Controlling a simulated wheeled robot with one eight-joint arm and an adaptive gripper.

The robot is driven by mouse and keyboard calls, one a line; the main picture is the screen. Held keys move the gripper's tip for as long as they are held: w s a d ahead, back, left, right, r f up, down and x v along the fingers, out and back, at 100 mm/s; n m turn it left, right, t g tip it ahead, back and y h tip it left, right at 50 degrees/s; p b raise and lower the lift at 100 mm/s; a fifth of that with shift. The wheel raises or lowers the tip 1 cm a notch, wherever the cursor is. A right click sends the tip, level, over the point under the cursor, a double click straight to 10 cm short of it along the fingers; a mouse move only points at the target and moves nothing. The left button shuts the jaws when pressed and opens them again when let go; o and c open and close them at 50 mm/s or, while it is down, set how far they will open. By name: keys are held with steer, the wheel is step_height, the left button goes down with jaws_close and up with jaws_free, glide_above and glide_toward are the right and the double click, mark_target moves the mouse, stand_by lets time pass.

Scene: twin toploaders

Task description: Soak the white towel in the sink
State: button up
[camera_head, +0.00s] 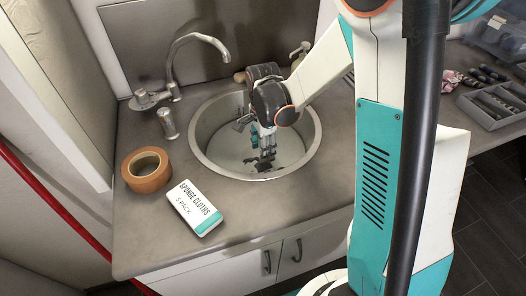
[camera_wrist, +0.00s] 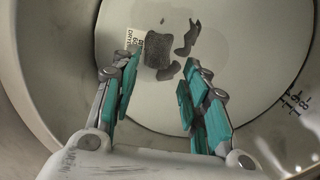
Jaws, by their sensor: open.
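The round metal sink (camera_head: 212,119) is set in the grey counter, and my gripper (camera_head: 264,150) points down inside it. In the wrist view my gripper (camera_wrist: 158,68) is open, with its teal finger pads apart and nothing between them. A pale, smooth surface (camera_wrist: 250,60) covers the basin bottom; I cannot tell whether it is water, cloth or bare floor. A dark grey patch (camera_wrist: 158,50) with ragged dark shapes beside it lies past the fingertips. A small white printed label (camera_wrist: 132,40) shows by the left finger. I cannot make out a white towel for certain.
A curved tap (camera_head: 197,39) stands behind the sink. An orange tape roll (camera_head: 147,170) and a sponge cloths pack (camera_head: 194,208) lie at the sink's left and front. A grey tool tray (camera_head: 492,108) and a pink cloth (camera_head: 452,78) are at right.

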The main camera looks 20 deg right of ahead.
step_height(320, 180, up, 9)
steer(key=s+r+n+t, duration=0.3)
steer(key=s+r+n, duration=0.2)
steer(key=s+n, duration=0.3)
steer(key=s+r+n+t, duration=0.4)
steer(key=s+r+n, duration=0.1)
steer(key=s+n, duration=0.4)
steer(key=shift+s, duration=0.2)
stand_by(5.7)
